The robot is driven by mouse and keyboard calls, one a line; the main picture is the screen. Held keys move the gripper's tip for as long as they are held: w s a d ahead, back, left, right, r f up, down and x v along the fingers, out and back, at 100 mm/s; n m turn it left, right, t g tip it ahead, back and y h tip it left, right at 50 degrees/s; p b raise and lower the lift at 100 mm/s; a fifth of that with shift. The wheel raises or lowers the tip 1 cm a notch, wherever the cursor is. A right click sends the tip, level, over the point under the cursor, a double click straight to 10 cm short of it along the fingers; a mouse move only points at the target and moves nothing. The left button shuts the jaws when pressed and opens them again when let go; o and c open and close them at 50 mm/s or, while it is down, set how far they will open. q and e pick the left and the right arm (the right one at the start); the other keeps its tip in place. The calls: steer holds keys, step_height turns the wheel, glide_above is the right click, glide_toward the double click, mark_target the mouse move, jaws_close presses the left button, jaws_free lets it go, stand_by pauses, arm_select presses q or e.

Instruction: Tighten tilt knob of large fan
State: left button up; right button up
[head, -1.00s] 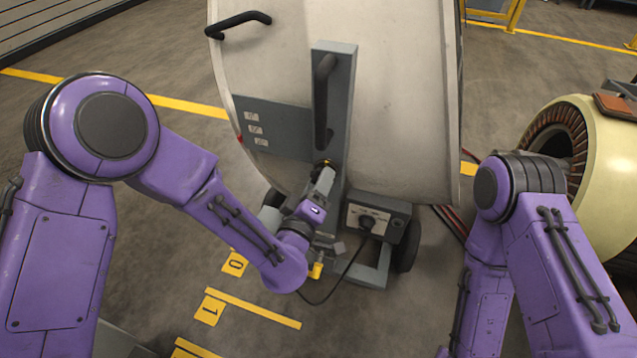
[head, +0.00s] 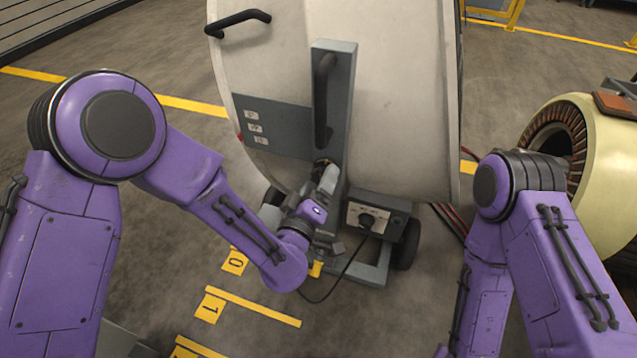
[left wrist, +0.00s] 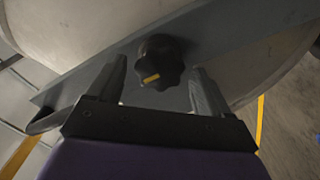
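The large fan (head: 400,110) is a big pale drum on a grey wheeled stand (head: 338,65). In the left wrist view, its tilt knob (left wrist: 160,62) is black and lobed with a yellow mark, on the grey upright of the stand (left wrist: 235,35). My left gripper (head: 326,172) reaches the upright from the lower left in the head view. In the left wrist view, its two fingers (left wrist: 158,88) are apart, one on each side of the knob, with visible gaps. The knob is hidden behind the gripper in the head view. My right gripper is out of view; only its arm shows.
A control box (head: 375,217) with a dial sits low on the stand, right of my left gripper, with a black cable on the floor. A cream round machine (head: 608,150) stands at the right. Yellow floor markings (head: 255,308) lie in front; the floor at left is clear.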

arm_select(q)
steer(key=v, duration=1)
steer(key=shift+s, duration=0.3)
